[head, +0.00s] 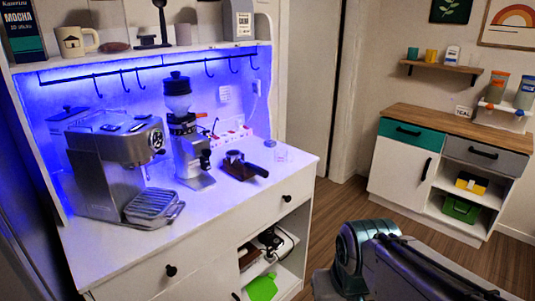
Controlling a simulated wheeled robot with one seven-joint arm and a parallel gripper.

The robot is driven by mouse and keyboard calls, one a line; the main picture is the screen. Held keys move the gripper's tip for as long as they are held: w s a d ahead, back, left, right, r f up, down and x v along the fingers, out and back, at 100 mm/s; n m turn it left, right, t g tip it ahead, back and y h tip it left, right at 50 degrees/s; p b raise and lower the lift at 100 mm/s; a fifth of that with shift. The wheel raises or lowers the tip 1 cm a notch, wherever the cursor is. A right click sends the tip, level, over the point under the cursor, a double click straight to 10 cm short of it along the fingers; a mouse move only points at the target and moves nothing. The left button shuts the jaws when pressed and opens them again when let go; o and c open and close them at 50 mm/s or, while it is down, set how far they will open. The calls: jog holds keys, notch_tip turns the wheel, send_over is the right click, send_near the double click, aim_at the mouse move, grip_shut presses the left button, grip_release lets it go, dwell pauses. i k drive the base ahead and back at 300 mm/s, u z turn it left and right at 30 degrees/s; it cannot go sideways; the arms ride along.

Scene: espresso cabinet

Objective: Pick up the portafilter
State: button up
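The portafilter (236,164) lies on the white cabinet top, right of the grinder. It has a dark brown and black look, and its short dark handle points right toward the counter's front edge. Nothing of mine touches it. Part of my arm shows at the lower right, in front of the cabinet and apart from the counter. My gripper itself cannot be made out in the head view, so its opening is not shown.
The espresso machine (118,160) stands left on the counter, with the grinder (186,140) beside the portafilter. A power strip (232,136) and small clear cup (281,156) sit nearby. A hook rail (140,68) hangs above. The counter's front strip is clear.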

aim_at(259, 172)
jog(key=z, duration=0.3)
jog(key=i, duration=1.35)
jog(key=u, duration=0.55)
